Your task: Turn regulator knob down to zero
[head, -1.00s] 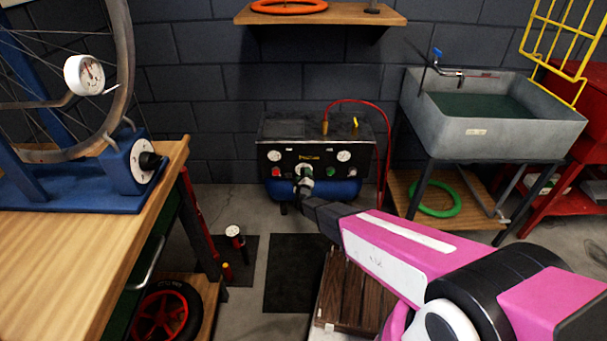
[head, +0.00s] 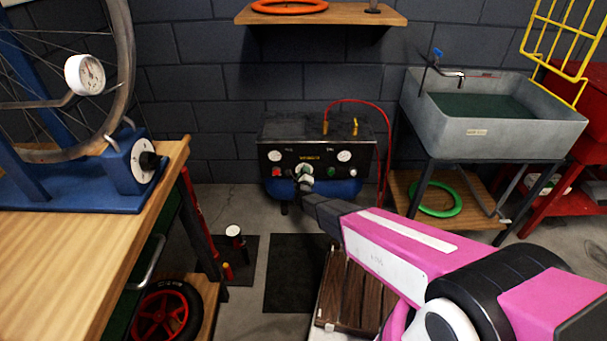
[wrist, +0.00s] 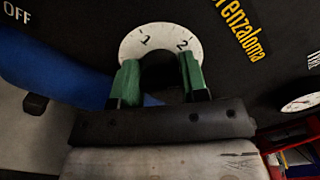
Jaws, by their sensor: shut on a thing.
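The compressor (head: 318,150) stands by the back wall, with a black front panel and a blue tank below. Its regulator knob (wrist: 161,75) is dark and sits in the middle of a white dial (wrist: 150,38) marked 1 and 2 in the wrist view. My gripper (wrist: 160,80) has one green finger on each side of the knob and is shut on it. The knob's pointer cannot be made out. In the head view my gripper (head: 305,181) covers much of the knob at the panel.
Two gauges and coloured buttons flank the knob, and a red hose (head: 387,140) hangs at the compressor's right. A wooden workbench (head: 70,260) stands at left and a grey sink (head: 490,112) at right. A slatted wooden crate (head: 350,290) lies below my arm.

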